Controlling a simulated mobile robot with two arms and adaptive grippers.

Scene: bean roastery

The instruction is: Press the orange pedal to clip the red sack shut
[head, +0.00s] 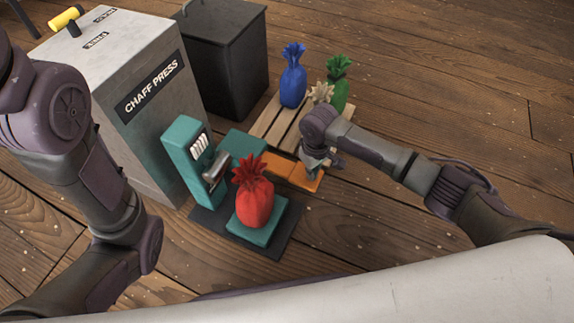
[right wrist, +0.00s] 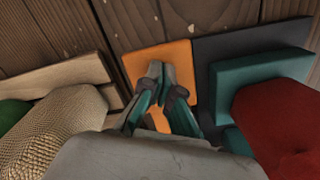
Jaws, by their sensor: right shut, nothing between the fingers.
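The red sack (head: 254,207) stands upright on a teal block (head: 284,222) on a dark base plate; its gathered top is up beside the teal clipping machine (head: 187,158). The orange pedal (head: 304,182) lies behind and right of the sack. My right gripper (head: 322,163) is shut and empty, over the pedal. In the right wrist view the closed fingertips (right wrist: 166,78) point at the orange pedal (right wrist: 145,62), and the red sack (right wrist: 281,128) is at right. Whether the fingertips touch the pedal I cannot tell. My left arm shows at left in the head view, but its gripper does not.
A wooden pallet (head: 262,126) behind the pedal holds a blue sack (head: 293,86), a green sack (head: 338,92) and a beige sack (head: 321,93). The grey chaff press (head: 120,65) and a dark bin (head: 228,55) stand at back left. Floor at right is clear.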

